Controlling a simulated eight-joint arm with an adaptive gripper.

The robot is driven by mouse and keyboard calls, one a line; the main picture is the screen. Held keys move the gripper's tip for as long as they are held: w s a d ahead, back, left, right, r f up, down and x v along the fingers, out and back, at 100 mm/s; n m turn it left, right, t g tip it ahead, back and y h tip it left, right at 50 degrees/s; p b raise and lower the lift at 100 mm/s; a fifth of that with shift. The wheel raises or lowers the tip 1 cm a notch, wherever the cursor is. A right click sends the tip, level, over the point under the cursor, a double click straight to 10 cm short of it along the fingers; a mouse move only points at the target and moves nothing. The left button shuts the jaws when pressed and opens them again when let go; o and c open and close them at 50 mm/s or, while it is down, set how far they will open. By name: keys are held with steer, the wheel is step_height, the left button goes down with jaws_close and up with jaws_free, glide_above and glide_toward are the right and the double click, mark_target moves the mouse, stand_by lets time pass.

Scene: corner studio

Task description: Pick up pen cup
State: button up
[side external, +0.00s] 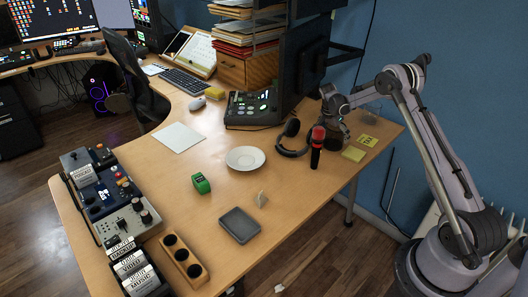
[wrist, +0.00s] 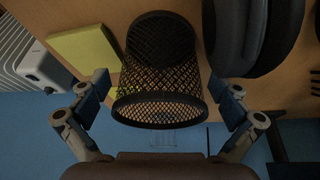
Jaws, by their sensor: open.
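The pen cup (wrist: 160,80) is a black wire-mesh cup in the middle of the wrist view, with its round rim towards the lower part of the picture. My gripper (wrist: 164,92) is open, with one blue-padded finger on each side of the cup. A gap shows between each finger and the mesh, and nothing is gripped. In the side view my gripper (side external: 338,130) is low over the right back part of the desk, beside the headphones. The cup cannot be made out clearly there behind my gripper.
Black headphones (side external: 292,140) and a red-topped black object (side external: 317,148) stand close to the left. Yellow sticky pads (side external: 354,153) lie in front; one shows in the wrist view (wrist: 85,50). A white plate (side external: 245,159) is further left. The blue wall is close behind.

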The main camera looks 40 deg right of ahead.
steer(key=shift+f, duration=0.1)
steer(key=c, duration=1.3)
